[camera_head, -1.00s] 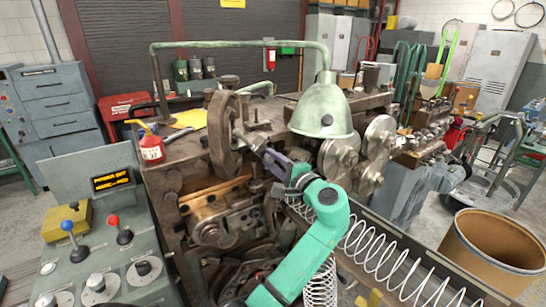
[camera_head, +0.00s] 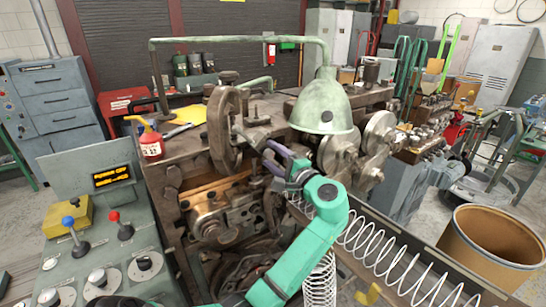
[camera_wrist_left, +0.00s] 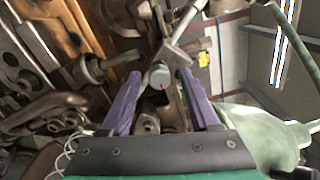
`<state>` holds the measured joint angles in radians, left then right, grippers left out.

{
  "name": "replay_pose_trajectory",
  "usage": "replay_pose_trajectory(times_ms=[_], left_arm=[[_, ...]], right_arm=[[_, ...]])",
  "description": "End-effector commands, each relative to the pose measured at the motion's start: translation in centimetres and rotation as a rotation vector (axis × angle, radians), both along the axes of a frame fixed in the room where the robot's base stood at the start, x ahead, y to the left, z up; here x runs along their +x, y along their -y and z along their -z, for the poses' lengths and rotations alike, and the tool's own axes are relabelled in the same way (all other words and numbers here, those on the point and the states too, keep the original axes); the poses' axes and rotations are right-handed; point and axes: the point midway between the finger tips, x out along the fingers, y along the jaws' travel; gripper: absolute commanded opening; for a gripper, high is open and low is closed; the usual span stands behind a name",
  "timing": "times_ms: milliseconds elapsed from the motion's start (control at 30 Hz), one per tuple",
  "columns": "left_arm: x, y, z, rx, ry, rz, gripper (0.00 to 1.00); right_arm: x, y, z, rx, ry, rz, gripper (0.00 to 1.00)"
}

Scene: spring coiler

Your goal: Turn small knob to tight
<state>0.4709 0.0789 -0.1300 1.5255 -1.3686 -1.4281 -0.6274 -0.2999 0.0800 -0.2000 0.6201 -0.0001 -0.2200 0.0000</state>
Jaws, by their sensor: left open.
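My left gripper (camera_head: 268,154) is open, with its purple fingers reaching toward the front of the coiling machine (camera_head: 215,185), beside the large upright wheel (camera_head: 222,130). In the left wrist view, a small grey round knob (camera_wrist_left: 160,76) with a red mark lies between the tips of the left gripper (camera_wrist_left: 159,72). There is a visible gap on each side of it, and I cannot tell how far in depth the tips are from it. In the head view the knob is too small or hidden to make out. My right gripper is not in view.
A green lamp (camera_head: 322,108) hangs just right of the left gripper. A control panel (camera_head: 60,255) with levers and knobs stands at the lower left. A red bottle (camera_head: 151,145) stands on the machine top. A white coil spring (camera_head: 390,260) and brown drum (camera_head: 490,245) are at the right.

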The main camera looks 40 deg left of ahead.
Motion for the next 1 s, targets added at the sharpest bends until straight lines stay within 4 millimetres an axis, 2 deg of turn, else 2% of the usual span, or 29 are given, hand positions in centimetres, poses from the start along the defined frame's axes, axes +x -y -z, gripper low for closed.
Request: replay_pose_trajectory(times_ms=[167,400,500,600,733,1000], left_arm=[[-0.4,1.7,0.5,-0.001,0.002,0.003,0.62],[-2.4,8.3,0.9,-0.004,0.003,0.004,0.62],[-3.2,10.9,0.7,-0.003,0.002,0.004,0.62],[-3.8,12.8,0.5,-0.002,0.002,0.002,0.62],[-4.1,13.9,0.2,0.001,0.0,0.001,0.62],[-4.2,13.9,0.0,0.001,-0.001,0.0,0.62]], right_arm=[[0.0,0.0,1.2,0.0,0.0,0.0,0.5],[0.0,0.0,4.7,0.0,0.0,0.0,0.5],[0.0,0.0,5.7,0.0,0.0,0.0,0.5],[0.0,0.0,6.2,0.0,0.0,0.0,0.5],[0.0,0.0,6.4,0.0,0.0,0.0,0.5],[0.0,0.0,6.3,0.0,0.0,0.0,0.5]])
